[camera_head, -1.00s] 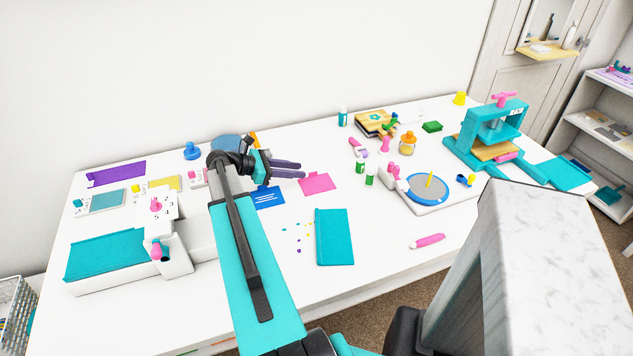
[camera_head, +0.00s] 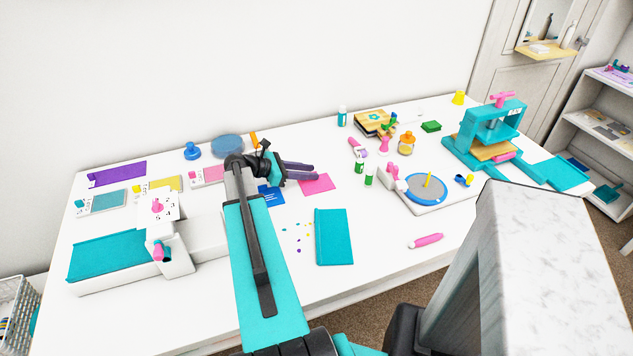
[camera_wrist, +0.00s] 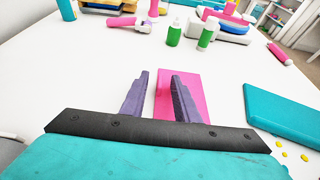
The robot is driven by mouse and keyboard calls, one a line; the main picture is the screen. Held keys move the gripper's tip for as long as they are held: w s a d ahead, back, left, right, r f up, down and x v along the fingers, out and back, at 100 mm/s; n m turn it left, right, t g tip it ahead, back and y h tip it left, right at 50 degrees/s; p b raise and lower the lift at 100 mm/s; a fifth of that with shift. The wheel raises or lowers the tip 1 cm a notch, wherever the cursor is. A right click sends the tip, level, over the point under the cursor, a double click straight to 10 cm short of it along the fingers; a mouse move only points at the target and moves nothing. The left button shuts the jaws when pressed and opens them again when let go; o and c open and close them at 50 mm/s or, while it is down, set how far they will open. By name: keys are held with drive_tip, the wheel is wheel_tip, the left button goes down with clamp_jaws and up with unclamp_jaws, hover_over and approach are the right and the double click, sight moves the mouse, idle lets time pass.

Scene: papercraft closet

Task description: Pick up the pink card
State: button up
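The pink card (camera_head: 318,184) lies flat on the white table, right of centre-left in the head view. In the wrist view the pink card (camera_wrist: 164,92) lies just ahead of and under my gripper, partly hidden by the right finger. My gripper (camera_head: 316,171) is open, with its two purple fingers apart and nothing between them that is clearly held. In the wrist view my gripper (camera_wrist: 160,80) has its left finger over bare table beside the card and its right finger over the card. I cannot tell its exact height above the table.
A blue card (camera_head: 271,195) lies close by, partly behind my arm. A teal book (camera_head: 334,237) lies in front of the pink card. Green-and-white bottles (camera_head: 369,177) stand to its right. A round grey turntable (camera_head: 428,189) is further right.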

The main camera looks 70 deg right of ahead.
clamp_jaws()
drive_tip(key=shift+r, duration=0.1)
idle(0.3)
drive_tip(key=shift+r+b, duration=0.3)
drive_tip(key=shift+r, duration=0.5)
drive_tip(key=shift+a+r, duration=0.1)
drive_tip(key=shift+r, duration=0.8)
drive_tip(key=a, duration=0.5)
drive_tip(key=s+a+r+b, duration=0.1)
drive_tip(key=a, duration=0.4)
drive_tip(key=a+b, duration=0.1)
drive_tip(key=a, duration=0.3)
drive_tip(key=shift+s+a+r, duration=0.15)
drive_tip(key=shift+s+a, duration=0.25)
drive_tip(key=shift+a, duration=0.45)
